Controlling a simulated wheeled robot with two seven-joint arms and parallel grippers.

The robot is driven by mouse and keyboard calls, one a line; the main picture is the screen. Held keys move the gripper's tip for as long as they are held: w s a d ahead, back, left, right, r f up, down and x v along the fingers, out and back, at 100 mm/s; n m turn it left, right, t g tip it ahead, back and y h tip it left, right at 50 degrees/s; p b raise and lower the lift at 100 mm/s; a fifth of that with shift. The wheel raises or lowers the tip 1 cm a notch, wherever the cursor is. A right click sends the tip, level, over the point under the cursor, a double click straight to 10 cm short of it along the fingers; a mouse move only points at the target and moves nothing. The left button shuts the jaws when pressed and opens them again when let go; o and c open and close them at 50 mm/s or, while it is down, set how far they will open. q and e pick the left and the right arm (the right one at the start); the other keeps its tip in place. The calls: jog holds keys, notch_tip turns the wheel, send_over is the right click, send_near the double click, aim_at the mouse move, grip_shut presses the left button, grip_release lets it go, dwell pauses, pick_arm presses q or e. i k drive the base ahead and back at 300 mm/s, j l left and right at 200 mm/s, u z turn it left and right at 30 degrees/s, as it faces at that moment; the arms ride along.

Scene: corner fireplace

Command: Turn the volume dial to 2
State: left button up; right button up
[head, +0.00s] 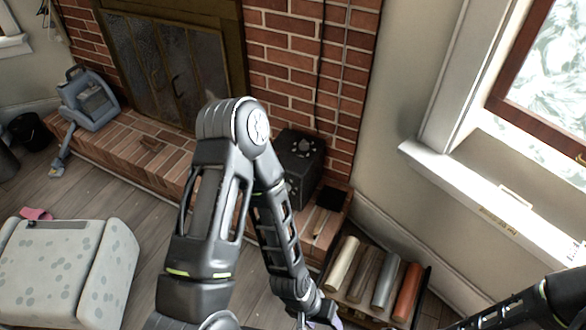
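A black box-shaped device (310,165) stands on the right end of the brick hearth in the head view. Small pale knobs or marks (304,145) show on its top, but they are too small to tell which is the volume dial or to read its setting. My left arm crosses in front and hides the left part of the box. My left gripper (318,322) is at the bottom edge, well below the box and mostly cut off, so its opening cannot be told. My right arm enters at the bottom right; its gripper is out of view.
A dark flat item (331,198) lies on the hearth (130,150) right of the box. A rack of several coloured rolls (375,278) stands on the floor below. A blue-grey appliance (88,100) is on the left hearth, a spotted ottoman (60,265) at lower left.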

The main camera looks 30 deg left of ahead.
aim_at(303, 145)
jog(key=k, duration=0.65)
jog(key=z, duration=1.3)
jog(key=i+j, duration=0.1)
jog(key=j, duration=1.15)
jog(key=i+j, duration=0.15)
jog(key=j, duration=1.1)
jog(key=i+j, duration=0.15)
jog(key=j, duration=0.5)
